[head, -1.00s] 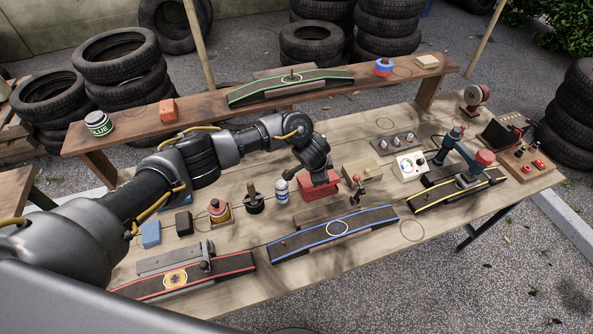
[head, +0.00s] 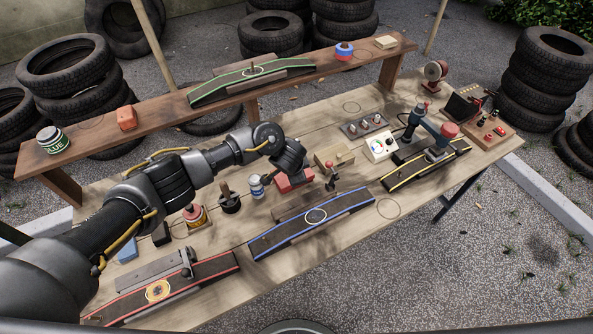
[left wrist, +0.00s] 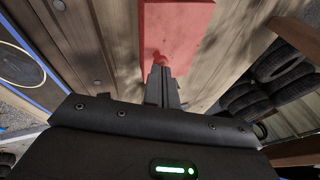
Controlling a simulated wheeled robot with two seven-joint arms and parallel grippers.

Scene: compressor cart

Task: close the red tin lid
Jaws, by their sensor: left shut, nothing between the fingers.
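The red tin (head: 296,182) sits on the workbench near its middle, partly hidden behind my left gripper in the head view. In the left wrist view its flat red lid (left wrist: 178,25) fills the top middle, with a small red knob or tab (left wrist: 160,57) at its near edge. My left gripper (head: 291,168) is over the tin, pointing down at it. In the left wrist view the fingers (left wrist: 160,75) are shut and empty, their tips at the red tab; I cannot tell whether they touch it. The lid's exact angle is unclear. My right gripper is in no view.
A blue-edged ramp (head: 290,236) lies in front. A raised plank shelf (head: 160,130) runs behind.

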